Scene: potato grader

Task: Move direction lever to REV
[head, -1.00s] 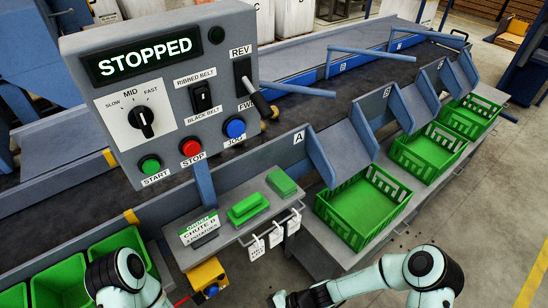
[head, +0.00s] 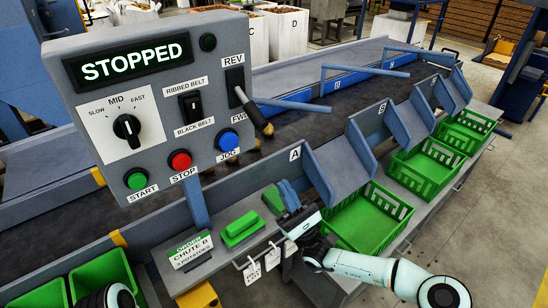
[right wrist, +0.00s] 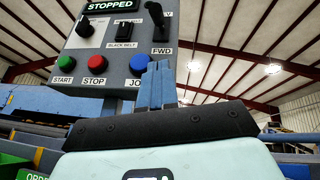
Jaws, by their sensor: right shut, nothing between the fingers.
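The direction lever (head: 254,114) is a dark handle with a rounded end on the right side of the grey control panel (head: 160,165). It slopes down from its slot, between REV above and FWD below, with its end at the FWD side. In the right wrist view the lever (right wrist: 157,20) stands above the FWD label. My right gripper (head: 287,192) is below and right of the panel, apart from the lever, its blue fingers shut and empty. The fingers also show in the right wrist view (right wrist: 155,84), pointing up towards the panel. My left gripper is out of view.
The display (head: 132,63) reads STOPPED. The blue JOG button (head: 228,140) sits just below and left of the lever. A shelf with a green block (head: 241,230) lies under the panel. Green crates (head: 372,217) line the right side. Dividers and chutes stand behind my right gripper.

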